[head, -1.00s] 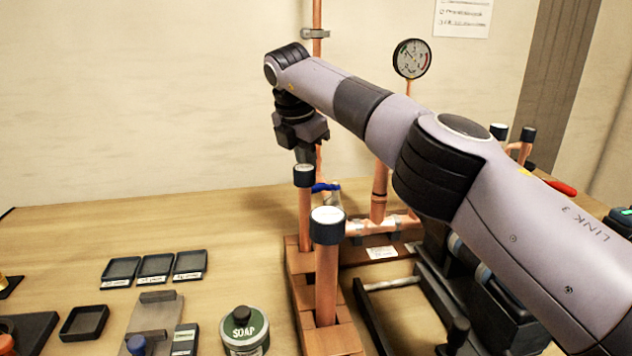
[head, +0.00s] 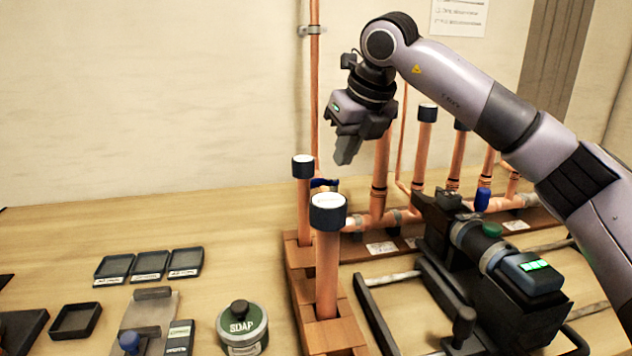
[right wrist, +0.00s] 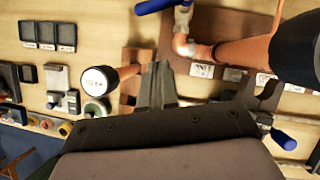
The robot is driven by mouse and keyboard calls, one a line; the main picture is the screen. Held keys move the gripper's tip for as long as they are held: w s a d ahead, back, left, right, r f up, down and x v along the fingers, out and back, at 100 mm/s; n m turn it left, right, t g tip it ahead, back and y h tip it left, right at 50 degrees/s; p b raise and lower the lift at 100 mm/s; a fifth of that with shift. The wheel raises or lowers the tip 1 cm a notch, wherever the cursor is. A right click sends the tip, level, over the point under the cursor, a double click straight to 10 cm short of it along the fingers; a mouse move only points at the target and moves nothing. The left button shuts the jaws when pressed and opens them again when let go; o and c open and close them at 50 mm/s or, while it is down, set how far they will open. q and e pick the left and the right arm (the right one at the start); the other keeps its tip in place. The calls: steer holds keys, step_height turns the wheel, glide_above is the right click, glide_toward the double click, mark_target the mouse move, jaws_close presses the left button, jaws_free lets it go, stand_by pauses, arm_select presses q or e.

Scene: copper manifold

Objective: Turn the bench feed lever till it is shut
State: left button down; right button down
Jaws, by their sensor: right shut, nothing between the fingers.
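A blue lever (head: 322,184) sits low behind the two capped copper posts, at the left end of the copper manifold (head: 400,216). A blue handle at the top edge of the right wrist view (right wrist: 155,5) looks like the same lever. A second blue handle (head: 482,199) hangs at the middle of the manifold. No readable label shows which is the bench feed lever. My right gripper (head: 345,150) is shut and empty, pointing down, above and right of the left blue lever and apart from it. Its fingers also show in the right wrist view (right wrist: 158,88). My left gripper is not in view.
Capped copper posts (head: 327,265) rise from a wooden base just left of my right gripper. A black clamp-like device (head: 500,290) with a green light stands at front right. A soap tin (head: 242,325) and small black trays (head: 150,265) lie left. The back-left bench is clear.

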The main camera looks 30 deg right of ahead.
mark_target(321, 178)
steer(key=shift+n, duration=0.4)
steer(key=shift+w+a+f+p, duration=0.2)
steer(key=shift+w+f+p, duration=0.3)
steer(key=shift+w+f, duration=1.45)
steer(key=shift+w+a+f+p, duration=0.15)
steer(key=shift+w+f+p, duration=0.35)
steer(key=shift+w+f, duration=1.4)
steer(key=shift+s+f, duration=0.15)
